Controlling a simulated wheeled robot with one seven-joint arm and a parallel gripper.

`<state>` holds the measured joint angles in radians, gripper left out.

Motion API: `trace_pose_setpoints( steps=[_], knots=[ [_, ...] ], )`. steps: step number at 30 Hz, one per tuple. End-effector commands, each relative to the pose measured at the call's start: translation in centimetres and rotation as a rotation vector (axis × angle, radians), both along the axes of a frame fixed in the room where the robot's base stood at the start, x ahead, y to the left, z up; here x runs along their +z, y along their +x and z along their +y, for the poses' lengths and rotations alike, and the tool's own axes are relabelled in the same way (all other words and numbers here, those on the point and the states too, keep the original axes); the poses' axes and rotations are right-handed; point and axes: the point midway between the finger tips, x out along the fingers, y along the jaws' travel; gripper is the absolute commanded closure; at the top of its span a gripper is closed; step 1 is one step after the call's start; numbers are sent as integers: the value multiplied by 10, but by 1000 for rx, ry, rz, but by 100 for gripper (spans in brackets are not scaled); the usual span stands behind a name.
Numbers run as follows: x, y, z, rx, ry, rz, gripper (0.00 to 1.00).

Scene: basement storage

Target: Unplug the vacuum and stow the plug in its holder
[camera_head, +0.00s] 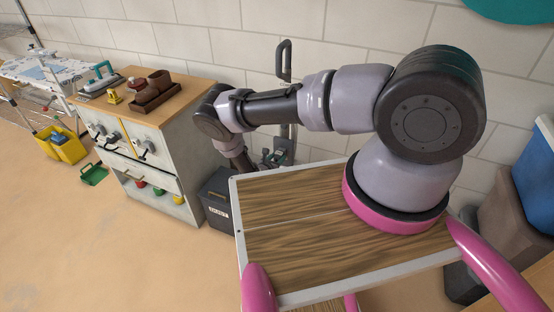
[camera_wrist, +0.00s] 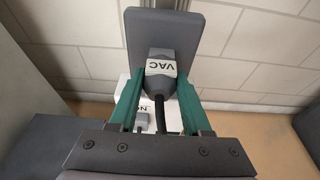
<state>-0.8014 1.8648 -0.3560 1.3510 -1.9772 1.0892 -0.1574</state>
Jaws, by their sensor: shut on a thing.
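In the wrist view, the grey plug (camera_wrist: 161,52) carries a white label reading VAC, upside down. The green fingers of my gripper (camera_wrist: 160,82) are shut on it, one on each side. Its black cable (camera_wrist: 187,112) runs down between the fingers. A white piece with an ON label (camera_wrist: 151,126) sits behind and below the plug. A dark grey upright panel (camera_wrist: 160,22) stands behind it. I cannot tell whether the plug is seated in a socket. In the head view, a dark loop handle (camera_head: 284,60) stands against the wall, possibly the vacuum's. I cannot identify the holder.
A cabinet (camera_head: 187,125) with a wooden top stands left of my arm, with a brown tray (camera_head: 157,98) on it. A dark bin (camera_head: 217,200) stands between the cabinet and my base. A yellow bucket (camera_head: 66,150) and green dustpan (camera_head: 94,174) are farther left. Left floor is mostly clear.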

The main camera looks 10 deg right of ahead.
Motion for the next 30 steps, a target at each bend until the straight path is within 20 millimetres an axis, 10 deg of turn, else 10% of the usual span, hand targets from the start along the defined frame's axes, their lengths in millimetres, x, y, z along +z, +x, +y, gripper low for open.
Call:
trace_pose_setpoints(
  steps=[2,3,5,17,30],
  knots=[
    [0,2,-1,0,-1,-1,100],
    [0,1,-1,0,-1,-1,36],
    [0,1,-1,0,-1,-1,17],
    [2,-4,3,0,0,0,17],
    [26,-66,48,2,0,0,17]
  ],
)
